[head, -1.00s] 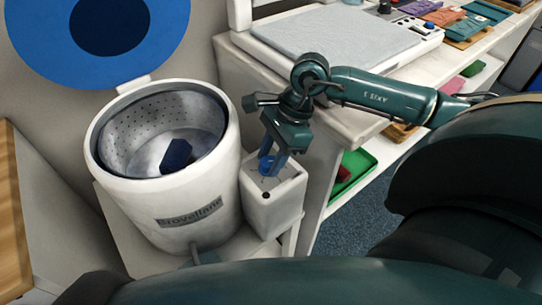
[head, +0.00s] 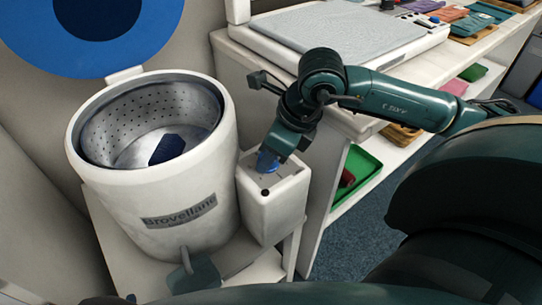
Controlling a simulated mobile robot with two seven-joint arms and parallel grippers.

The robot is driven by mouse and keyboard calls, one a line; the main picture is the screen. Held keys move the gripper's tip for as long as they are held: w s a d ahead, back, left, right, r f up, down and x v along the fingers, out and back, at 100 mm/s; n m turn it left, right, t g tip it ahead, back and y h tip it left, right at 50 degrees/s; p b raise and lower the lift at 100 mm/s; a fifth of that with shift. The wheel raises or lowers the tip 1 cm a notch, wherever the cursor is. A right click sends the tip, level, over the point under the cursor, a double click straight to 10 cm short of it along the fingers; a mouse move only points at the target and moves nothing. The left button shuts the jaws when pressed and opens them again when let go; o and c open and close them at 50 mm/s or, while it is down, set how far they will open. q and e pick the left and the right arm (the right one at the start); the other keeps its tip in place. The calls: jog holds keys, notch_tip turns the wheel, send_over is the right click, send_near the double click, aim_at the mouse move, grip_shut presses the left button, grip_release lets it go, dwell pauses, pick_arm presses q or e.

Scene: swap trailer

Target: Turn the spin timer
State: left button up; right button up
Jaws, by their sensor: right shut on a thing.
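The spin timer is a small blue knob (head: 265,163) on top of a white box (head: 272,205) fixed to the right side of the white spin dryer drum (head: 150,205). My right gripper (head: 270,160) points down at the box top and is shut on the knob, which it partly hides. The drum is open, and a dark blue cloth (head: 167,149) lies inside it. Its round blue lid (head: 95,30) stands raised behind it. Of my left arm, a teal part shows at the bottom edge; whether its gripper is there is not clear.
A white bench (head: 235,75) with a grey-topped flat press (head: 335,40) stands behind my right arm. Folded coloured cloths (head: 455,22) lie at the back right. A green tray (head: 360,170) sits on the lower shelf. Blue carpet floor is open at the lower right.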

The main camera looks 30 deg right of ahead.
jog(key=shift+m, duration=0.5)
jog(key=shift+b, duration=0.3)
jog(key=shift+m+h, duration=0.3)
jog(key=o, duration=1)
jog(key=p+v, duration=0.2)
jog(key=v, duration=1.1)
jog(key=shift+s+p, duration=0.2)
jog(key=shift+p, duration=0.1)
